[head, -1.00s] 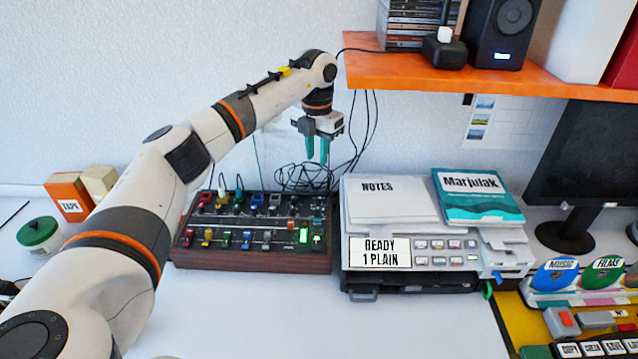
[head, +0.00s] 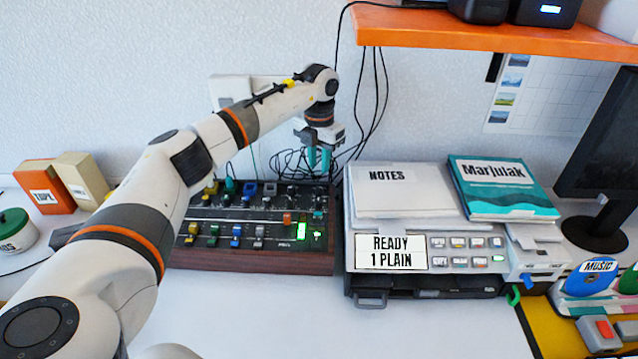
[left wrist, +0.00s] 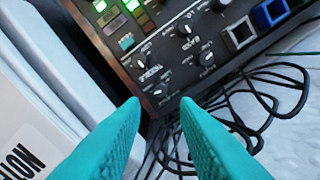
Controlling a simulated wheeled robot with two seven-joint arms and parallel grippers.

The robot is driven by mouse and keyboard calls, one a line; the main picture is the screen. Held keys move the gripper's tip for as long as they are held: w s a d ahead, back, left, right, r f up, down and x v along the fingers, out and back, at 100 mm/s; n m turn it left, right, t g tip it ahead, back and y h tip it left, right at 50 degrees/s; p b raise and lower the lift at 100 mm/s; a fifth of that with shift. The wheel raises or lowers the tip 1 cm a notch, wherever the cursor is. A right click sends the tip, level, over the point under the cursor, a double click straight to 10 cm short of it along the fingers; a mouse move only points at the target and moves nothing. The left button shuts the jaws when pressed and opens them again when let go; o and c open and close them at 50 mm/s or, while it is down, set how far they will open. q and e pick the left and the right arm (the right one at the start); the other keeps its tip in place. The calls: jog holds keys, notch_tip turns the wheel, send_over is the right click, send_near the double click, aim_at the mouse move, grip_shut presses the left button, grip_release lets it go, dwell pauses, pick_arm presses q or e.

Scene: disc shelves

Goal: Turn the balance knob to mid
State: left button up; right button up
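The dark control panel (head: 253,258) with a wooden front stands at mid-table, carrying coloured sliders and small knobs. My left gripper (head: 319,160) hangs fingers-down above its back right corner. In the left wrist view the panel's corner (left wrist: 168,50) holds several dark knobs with white pointer marks. One knob (left wrist: 158,91) is closest to the teal fingers of my left gripper (left wrist: 160,102). The fingers are apart with nothing between them. The printed labels are too blurred to tell which knob is balance. My right gripper is not in view.
Black cables (left wrist: 245,105) lie behind the panel. A grey printer (head: 352,225) with notes (head: 400,195) and a teal book (head: 505,190) on top stands close on the right. An orange shelf (head: 430,25) is above. The table in front (head: 250,315) is clear.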

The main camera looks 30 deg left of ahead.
aim_at(319, 187)
pick_arm(q)
notch_tip(319, 187, down, 8)
jog(key=shift+w+r, duration=0.1)
jog(key=shift+c, duration=0.6)
grip_shut()
